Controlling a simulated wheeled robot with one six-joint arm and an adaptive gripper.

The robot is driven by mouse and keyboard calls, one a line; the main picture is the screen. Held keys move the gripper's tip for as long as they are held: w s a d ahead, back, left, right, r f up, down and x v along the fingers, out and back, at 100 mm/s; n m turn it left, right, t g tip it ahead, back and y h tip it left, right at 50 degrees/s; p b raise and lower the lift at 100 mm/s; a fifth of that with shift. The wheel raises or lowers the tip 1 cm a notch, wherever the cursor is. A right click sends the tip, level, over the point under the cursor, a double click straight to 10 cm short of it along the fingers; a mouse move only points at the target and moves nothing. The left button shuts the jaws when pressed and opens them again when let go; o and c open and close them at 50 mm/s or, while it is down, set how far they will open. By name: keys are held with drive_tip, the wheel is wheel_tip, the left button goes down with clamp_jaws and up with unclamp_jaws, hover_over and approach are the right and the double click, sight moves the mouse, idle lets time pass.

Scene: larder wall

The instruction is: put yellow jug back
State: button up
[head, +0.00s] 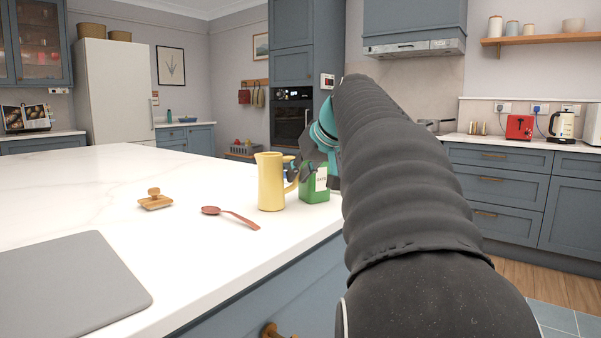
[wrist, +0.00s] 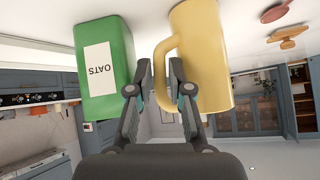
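The yellow jug (head: 271,182) stands upright on the white island worktop near its right edge, its handle towards my gripper. My gripper (head: 297,171) is at the handle side, partly hidden by the jug and the green oats box. In the wrist view, which is upside down, my gripper (wrist: 159,68) has its two fingers apart. The handle of the jug (wrist: 207,60) lies at the gap between the fingertips; I cannot tell whether either finger touches it.
The green oats box (head: 314,186) stands close beside my gripper and the jug, and shows in the wrist view (wrist: 104,72). A red-brown spoon (head: 232,214), a small wooden item (head: 155,200) and a grey mat (head: 70,285) lie left on the worktop (head: 110,180).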

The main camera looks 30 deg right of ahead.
drive_tip(key=shift+s+r, duration=0.1)
drive_tip(key=shift+r, duration=0.3)
drive_tip(key=p+v, duration=0.1)
drive_tip(key=v, duration=1)
drive_tip(key=shift+s+r, duration=0.15)
drive_tip(key=shift+s, duration=0.15)
